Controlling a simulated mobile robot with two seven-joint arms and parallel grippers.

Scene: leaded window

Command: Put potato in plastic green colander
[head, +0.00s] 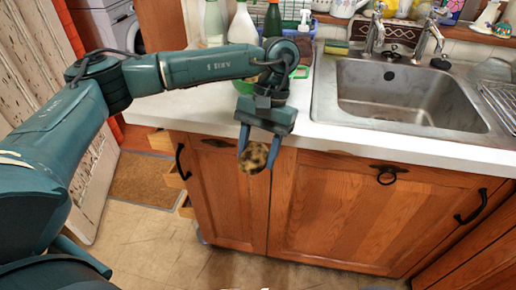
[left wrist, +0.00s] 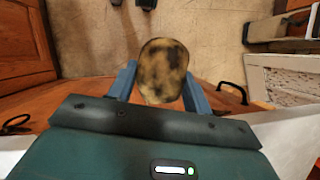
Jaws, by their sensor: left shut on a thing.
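A brown, dark-spotted potato (head: 253,158) is held between the blue fingers of my left gripper (head: 258,150), in front of the cabinet doors and just below the counter's front edge. In the left wrist view the potato (left wrist: 163,72) sits between both fingers of the gripper (left wrist: 161,85), with floor behind it. A green plastic rim, likely the colander (head: 243,86), shows on the counter behind my left wrist. Most of it is hidden by my arm. My right gripper is not in view.
A metal sink (head: 400,92) is set in the white counter (head: 345,135) to the right. Bottles (head: 242,24) and a dish rack stand at the back. A sponge (head: 336,47) lies by the tap. Open drawers (head: 184,207) stick out at the left of the cabinet.

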